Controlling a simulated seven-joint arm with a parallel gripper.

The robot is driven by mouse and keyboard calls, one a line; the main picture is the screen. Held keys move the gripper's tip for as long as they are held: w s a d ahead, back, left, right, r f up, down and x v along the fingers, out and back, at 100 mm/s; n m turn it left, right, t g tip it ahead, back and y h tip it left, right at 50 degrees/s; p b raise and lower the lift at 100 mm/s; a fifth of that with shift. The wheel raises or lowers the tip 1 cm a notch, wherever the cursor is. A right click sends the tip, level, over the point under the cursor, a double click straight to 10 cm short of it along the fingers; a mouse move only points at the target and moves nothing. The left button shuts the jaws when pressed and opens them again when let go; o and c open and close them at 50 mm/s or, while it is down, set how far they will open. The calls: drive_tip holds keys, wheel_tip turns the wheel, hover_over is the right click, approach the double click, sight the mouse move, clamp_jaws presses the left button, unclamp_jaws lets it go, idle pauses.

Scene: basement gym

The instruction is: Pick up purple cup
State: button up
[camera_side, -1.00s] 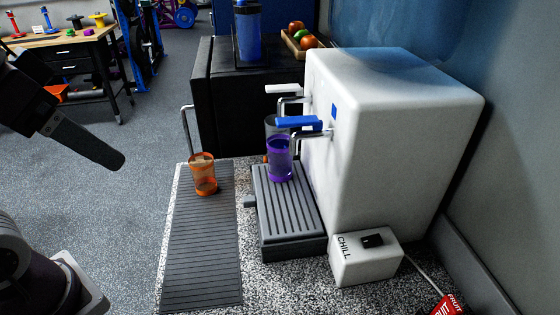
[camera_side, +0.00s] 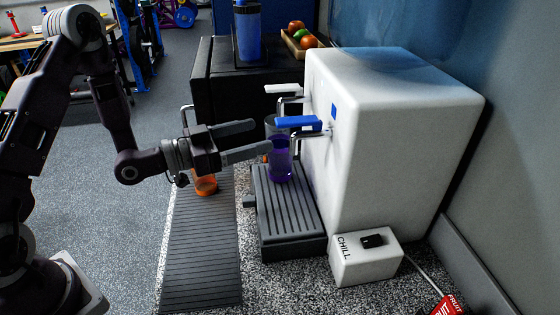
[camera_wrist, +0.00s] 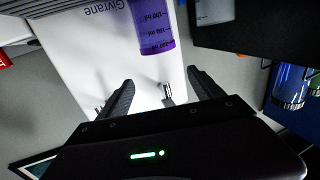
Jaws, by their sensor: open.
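The purple cup (camera_side: 280,168) stands upright on the slatted drip tray (camera_side: 292,222) of the white dispenser, below its blue-handled tap. My gripper (camera_side: 260,139) is open and empty, its fingers pointing right toward the cup from the left. One fingertip overlaps the cup's upper left edge in the side view; whether it touches is unclear. In the wrist view the purple cup (camera_wrist: 155,30), with volume marks, lies beyond and between the open fingertips (camera_wrist: 160,76), cut off by the top edge.
The white dispenser (camera_side: 390,130) stands close behind the cup, its blue tap handle (camera_side: 298,122) overhead. An orange cup (camera_side: 205,186) stands on the ribbed mat (camera_side: 200,260) under my gripper, partly hidden. A white CHILL box (camera_side: 365,262) sits in front. The mat's front part is clear.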

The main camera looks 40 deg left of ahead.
sight(269, 158)
wheel_tip(269, 158, down, 7)
drive_tip(key=shift+w+d+f, duration=0.1)
drive_tip(key=shift+f, duration=0.1)
drive_tip(key=x, duration=0.7)
drive_tip(key=shift+w+a, duration=0.1)
drive_tip(key=shift+a, duration=0.15)
clamp_jaws()
